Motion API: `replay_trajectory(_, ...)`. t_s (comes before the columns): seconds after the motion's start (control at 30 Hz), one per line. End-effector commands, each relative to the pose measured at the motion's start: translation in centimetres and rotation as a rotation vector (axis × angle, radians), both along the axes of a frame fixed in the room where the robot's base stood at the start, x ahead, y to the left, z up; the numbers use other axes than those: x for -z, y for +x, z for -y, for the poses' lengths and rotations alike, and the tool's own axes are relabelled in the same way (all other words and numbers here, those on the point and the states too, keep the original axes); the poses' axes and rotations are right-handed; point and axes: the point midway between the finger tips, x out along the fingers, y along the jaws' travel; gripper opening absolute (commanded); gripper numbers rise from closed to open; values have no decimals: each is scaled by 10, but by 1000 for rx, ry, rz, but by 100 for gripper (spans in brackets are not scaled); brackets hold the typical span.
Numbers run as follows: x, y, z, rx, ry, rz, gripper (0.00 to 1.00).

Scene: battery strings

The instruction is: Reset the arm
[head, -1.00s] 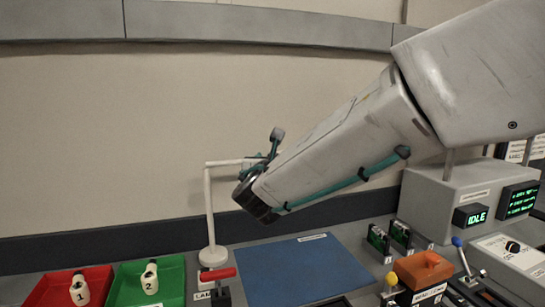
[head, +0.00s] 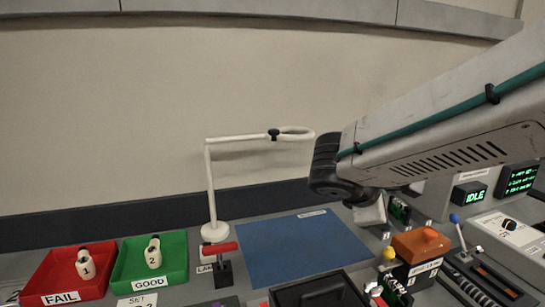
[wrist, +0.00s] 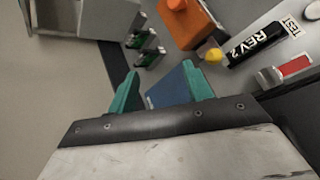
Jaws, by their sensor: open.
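My gripper (wrist: 162,82) shows in the wrist view as two teal fingers set apart, with nothing held between them. Part of the blue mat shows beyond the gap. In the head view my arm comes in from the right and its dark wrist joint hangs over the right side of the bench. The fingers cannot be made out in the head view.
A white ring-topped stand (head: 211,190) rises left of my arm. The blue mat (head: 290,250) lies clear. A red tray (head: 45,278) and green tray (head: 173,265) each hold a numbered item. An orange block (head: 420,245) and blue-knobbed lever (head: 458,230) stand at right.

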Motion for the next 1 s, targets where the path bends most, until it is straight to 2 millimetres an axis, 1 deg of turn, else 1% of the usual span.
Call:
replay_trajectory(0.03,5,-27,18,128,97,-5,50)
replay_trajectory(0.07,9,-42,25,203,157,-10,50)
replay_trajectory(0.1,15,-64,33,305,235,-17,50)
replay_trajectory(0.17,23,-96,41,456,354,-27,50)
replay_trajectory(0.2,27,-116,44,557,433,-33,50)
replay_trajectory(0.3,35,-164,43,794,634,-43,50)
replay_trajectory(0.4,38,-199,36,975,808,-45,50)
replay_trajectory(0.5,36,-220,32,1079,935,-29,50)
replay_trajectory(0.6,32,-229,37,1119,995,18,50)
replay_trajectory(0.7,26,-231,43,1136,1015,65,50)
replay_trajectory(0.8,24,-231,46,1146,1019,77,50)
replay_trajectory(1.0,25,-231,46,1145,1017,76,50)
